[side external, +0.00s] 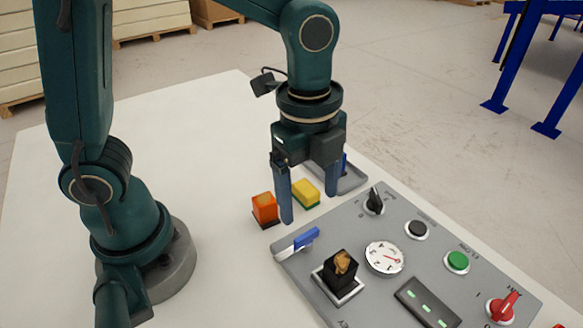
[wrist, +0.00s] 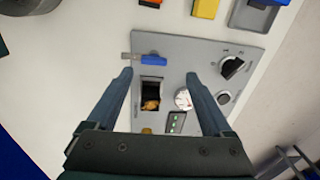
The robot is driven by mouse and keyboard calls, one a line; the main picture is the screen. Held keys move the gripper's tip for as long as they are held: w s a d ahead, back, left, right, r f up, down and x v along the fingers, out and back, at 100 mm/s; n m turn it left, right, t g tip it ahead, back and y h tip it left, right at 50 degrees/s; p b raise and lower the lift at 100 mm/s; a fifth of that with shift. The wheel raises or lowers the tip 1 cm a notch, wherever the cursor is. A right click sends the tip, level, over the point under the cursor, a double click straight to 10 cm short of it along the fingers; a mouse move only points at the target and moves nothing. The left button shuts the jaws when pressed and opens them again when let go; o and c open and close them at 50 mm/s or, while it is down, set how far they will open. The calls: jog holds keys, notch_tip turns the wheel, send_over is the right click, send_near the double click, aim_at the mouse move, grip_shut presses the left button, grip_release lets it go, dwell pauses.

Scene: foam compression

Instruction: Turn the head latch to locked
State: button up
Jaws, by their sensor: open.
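The control panel (side external: 365,225) lies on the white table. At its near-left corner is a lever with a blue handle (side external: 304,239) and a flat metal strip (side external: 286,250), which looks like the head latch. The same blue handle (wrist: 153,60) shows in the wrist view, lying crosswise just beyond my fingertips, its metal strip pointing left over the panel edge. My gripper (side external: 309,206) is open and empty, fingers pointing down, above the panel's left end. In the wrist view my gripper (wrist: 159,74) has its fingers spread either side of the handle's line, apart from it.
A black square holder (side external: 340,273) with a crumpled tan piece stands beside the lever. A gauge (side external: 385,257), black selector knob (side external: 375,201), green button (side external: 457,261) and red switch (side external: 503,307) are on the panel. Orange (side external: 265,208) and yellow (side external: 306,193) blocks sit behind.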

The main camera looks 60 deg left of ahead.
aim_at(307, 234)
jog(key=shift+s+d+f+g, duration=0.15)
jog(key=shift+f, duration=0.25)
jog(key=shift+s+d+f+g, duration=0.15)
jog(key=shift+f, duration=2.6)
grip_shut()
